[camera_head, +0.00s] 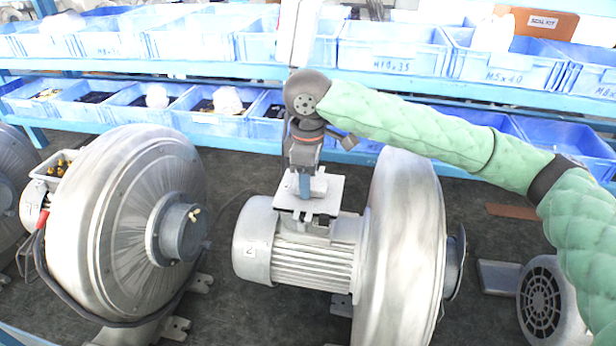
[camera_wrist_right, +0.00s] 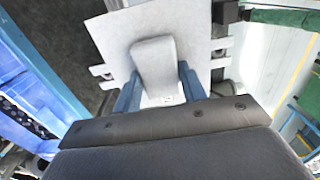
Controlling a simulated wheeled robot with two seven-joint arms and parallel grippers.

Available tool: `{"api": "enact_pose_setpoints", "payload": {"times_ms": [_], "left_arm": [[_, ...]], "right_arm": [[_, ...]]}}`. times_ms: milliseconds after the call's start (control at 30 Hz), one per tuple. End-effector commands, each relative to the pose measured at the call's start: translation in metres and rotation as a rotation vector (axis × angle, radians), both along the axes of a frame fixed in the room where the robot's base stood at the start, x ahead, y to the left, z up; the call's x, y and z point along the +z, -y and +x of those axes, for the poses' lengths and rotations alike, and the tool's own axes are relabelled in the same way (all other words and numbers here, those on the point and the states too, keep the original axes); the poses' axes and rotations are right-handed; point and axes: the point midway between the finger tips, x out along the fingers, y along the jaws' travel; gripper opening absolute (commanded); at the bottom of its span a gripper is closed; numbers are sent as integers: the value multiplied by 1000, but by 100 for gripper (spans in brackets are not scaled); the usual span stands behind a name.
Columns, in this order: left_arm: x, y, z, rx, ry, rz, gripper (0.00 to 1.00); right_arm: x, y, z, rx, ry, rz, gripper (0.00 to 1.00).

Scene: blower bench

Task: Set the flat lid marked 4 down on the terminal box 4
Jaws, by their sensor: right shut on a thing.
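The flat lid (camera_head: 334,187) is a light grey plate with a raised grip block. My right gripper (camera_head: 305,188) comes down from above and is shut on that block; in the right wrist view its blue fingers (camera_wrist_right: 160,92) sit on both sides of it. The lid (camera_wrist_right: 195,30) looks roughly level, over the top of the middle blower's motor (camera_head: 305,262). The terminal box beneath is mostly hidden by the lid; whether they touch I cannot tell. I cannot read a 4 on either. My left gripper is out of view.
A large blower (camera_head: 125,225) with a red cable and an open terminal box (camera_head: 62,168) stands at the left. The middle blower's round housing (camera_head: 400,250) rises right of the lid. Blue parts bins (camera_head: 395,52) line the shelves behind. Another motor (camera_head: 545,300) lies at lower right.

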Motion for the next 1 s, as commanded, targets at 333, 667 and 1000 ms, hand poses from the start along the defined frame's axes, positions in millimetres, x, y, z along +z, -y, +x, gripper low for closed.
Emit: {"api": "enact_pose_setpoints", "payload": {"times_ms": [333, 667, 1000], "left_arm": [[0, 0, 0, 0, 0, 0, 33], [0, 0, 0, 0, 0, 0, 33], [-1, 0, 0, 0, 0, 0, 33]], "right_arm": [[-3, 0, 0, 0, 0, 0, 15], [-6, 0, 0, 0, 0, 0, 15], [-8, 0, 0, 0, 0, 0, 57]]}}
